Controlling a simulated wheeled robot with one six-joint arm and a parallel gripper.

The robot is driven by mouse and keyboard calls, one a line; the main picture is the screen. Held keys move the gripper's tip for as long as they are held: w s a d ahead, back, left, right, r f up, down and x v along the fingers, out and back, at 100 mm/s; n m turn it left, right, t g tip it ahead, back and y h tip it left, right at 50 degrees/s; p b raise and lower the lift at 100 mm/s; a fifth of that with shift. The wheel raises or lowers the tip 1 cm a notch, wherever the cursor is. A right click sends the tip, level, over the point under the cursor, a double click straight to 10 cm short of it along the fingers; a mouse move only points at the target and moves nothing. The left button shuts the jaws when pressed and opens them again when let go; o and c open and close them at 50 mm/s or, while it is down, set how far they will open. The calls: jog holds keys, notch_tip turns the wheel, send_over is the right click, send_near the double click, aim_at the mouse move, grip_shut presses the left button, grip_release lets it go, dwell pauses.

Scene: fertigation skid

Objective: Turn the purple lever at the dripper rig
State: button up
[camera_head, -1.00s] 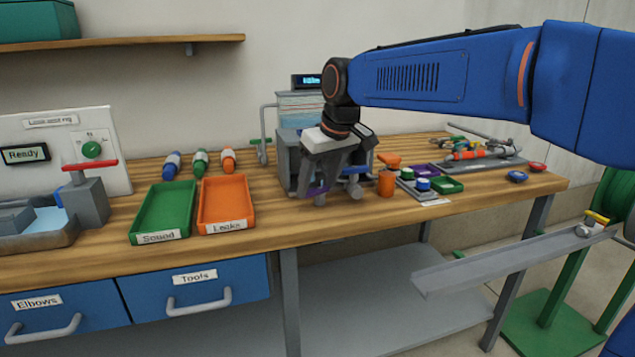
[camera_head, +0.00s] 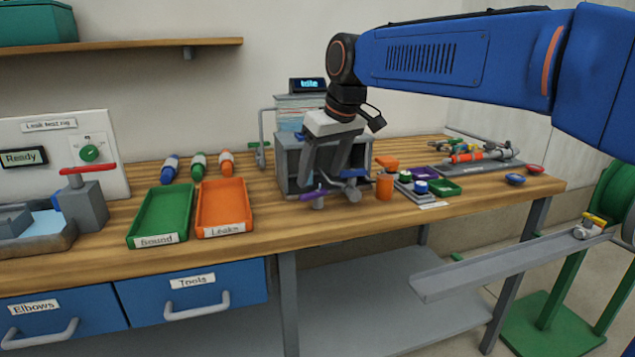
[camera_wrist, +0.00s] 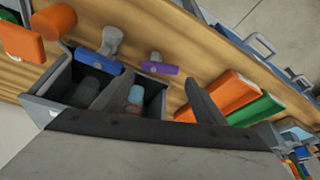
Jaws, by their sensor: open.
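The purple lever (camera_head: 313,194) sticks out on a grey valve at the front left of the grey open box (camera_head: 283,163), the dripper rig on the bench. It lies roughly level across the valve. My gripper (camera_head: 327,180) is open and empty, pointing down in front of the box, just above and beside the lever. In the wrist view the purple lever (camera_wrist: 160,68) shows just beyond the gap between my two fingers (camera_wrist: 155,84), and I see no finger closed on it. A blue lever (camera_head: 353,173) sits on a second valve to the right.
An orange cylinder (camera_head: 384,187) and a small tray of knobs (camera_head: 404,186) stand right of the box. The orange tray (camera_head: 224,231) and green tray (camera_head: 134,228) lie to the left. A display (camera_head: 308,85) reading "Idle" sits above the box.

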jog(key=v, duration=1.2)
jog(key=shift+r, duration=0.3)
jog(key=shift+c, duration=0.3)
dwell(3.1)
